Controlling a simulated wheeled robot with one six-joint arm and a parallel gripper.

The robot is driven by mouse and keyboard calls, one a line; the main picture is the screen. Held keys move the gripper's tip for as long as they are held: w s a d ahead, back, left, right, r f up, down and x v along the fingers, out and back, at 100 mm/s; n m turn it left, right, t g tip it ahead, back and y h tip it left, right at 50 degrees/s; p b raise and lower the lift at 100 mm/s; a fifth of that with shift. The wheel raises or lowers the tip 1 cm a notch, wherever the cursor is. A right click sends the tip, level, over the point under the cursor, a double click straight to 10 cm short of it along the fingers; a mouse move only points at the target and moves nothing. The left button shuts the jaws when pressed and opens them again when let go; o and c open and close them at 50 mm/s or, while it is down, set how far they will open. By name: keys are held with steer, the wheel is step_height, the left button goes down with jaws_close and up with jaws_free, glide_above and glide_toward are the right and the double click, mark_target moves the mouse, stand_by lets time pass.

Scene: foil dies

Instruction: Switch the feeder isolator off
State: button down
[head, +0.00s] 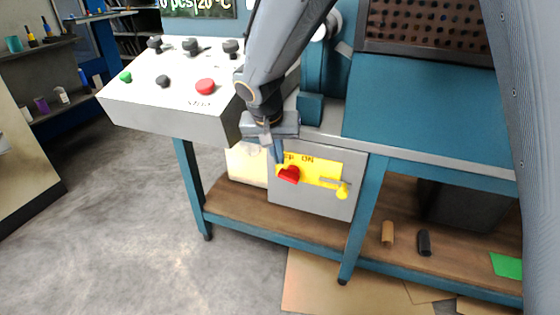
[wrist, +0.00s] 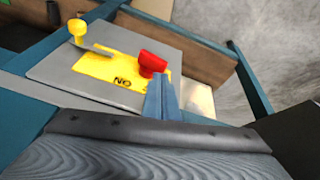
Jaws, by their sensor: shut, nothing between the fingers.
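The feeder isolator is a grey box (head: 300,205) under the machine's bench, with a yellow plate (head: 325,162) on its front. A red handle (head: 289,174) sits on the plate's left side; in the wrist view the red handle (wrist: 151,64) stands out from the plate. A yellow knob on a grey lever (head: 342,190) is to its right; the wrist view also shows this knob (wrist: 77,27). My gripper (head: 279,160) is shut and empty, its fingertips close beside the red handle. I cannot tell whether they touch it.
A control panel (head: 160,110) with a red button (head: 205,86) and several black knobs overhangs at upper left. A blue table leg (head: 362,215) stands right of the box. The floor (head: 120,230) in front is open at left.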

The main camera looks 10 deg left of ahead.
steer(key=v, duration=0.3)
